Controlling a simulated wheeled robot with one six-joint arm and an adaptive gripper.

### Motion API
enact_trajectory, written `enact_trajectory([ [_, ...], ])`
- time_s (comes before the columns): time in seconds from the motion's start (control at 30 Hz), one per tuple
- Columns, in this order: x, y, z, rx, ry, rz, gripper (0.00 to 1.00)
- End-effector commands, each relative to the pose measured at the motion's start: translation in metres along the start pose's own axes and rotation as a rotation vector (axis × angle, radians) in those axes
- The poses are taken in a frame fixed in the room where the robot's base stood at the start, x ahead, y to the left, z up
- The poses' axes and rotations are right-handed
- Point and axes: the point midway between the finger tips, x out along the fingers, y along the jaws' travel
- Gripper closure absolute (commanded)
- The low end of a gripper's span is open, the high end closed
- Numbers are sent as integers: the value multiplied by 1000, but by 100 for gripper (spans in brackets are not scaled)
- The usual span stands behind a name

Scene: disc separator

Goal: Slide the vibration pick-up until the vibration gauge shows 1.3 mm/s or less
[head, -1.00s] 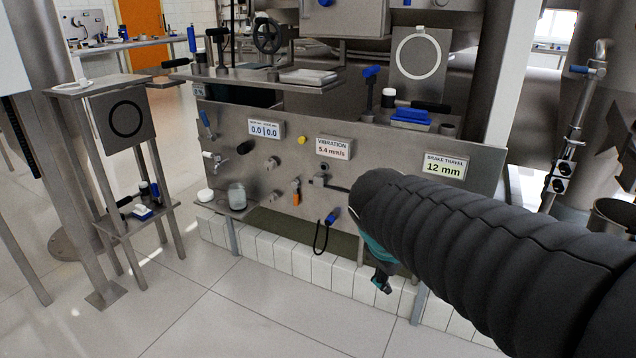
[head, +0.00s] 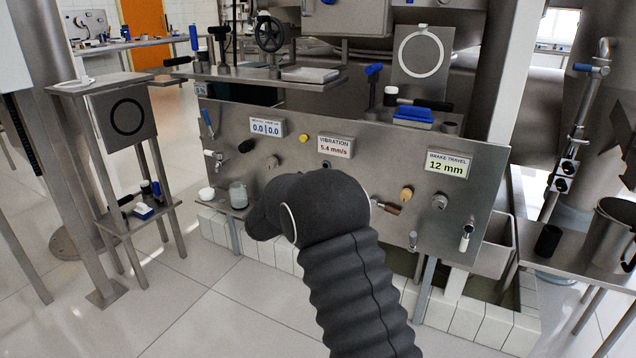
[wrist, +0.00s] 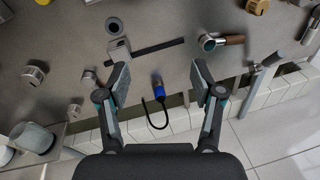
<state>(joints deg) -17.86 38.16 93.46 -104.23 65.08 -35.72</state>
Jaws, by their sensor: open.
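The vibration gauge (head: 335,147) is a white plate on the steel panel and reads 5.4 mm/s. In the wrist view a small metal block (wrist: 119,49), which looks like the pick-up, sits at the left end of a dark horizontal rail (wrist: 160,46). My arm hides both in the head view. My gripper (wrist: 160,78) is open and empty, its fingers spread below the rail. The left fingertip is just below the block in the picture; I cannot tell the depth gap. A blue connector (wrist: 158,88) with a black cable appears between the fingers.
A brown-handled metal fitting (wrist: 220,41) sticks out right of the rail. Metal knobs (wrist: 32,75) and a glass jar (wrist: 32,137) are at the left. The brake travel plate (head: 447,164) reads 12 mm. White tiles (head: 470,318) line the panel's foot.

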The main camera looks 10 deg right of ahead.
Motion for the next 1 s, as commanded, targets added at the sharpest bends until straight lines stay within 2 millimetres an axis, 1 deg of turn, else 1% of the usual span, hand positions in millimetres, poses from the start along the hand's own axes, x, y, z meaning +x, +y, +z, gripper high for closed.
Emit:
enact_trajectory([
  [0.03, 1, 15, -17, -52, -20, 36, 33],
  [0.1, 0, 32, -31, -109, -49, 82, 33],
  [0.2, 0, 48, -46, -167, -78, 127, 33],
  [0.3, 0, 56, -53, -195, -95, 151, 33],
  [0.43, 7, 60, -54, -204, -101, 157, 33],
  [0.53, 19, 61, -53, -203, -101, 155, 33],
  [1.0, 103, 75, -45, -200, -100, 154, 33],
])
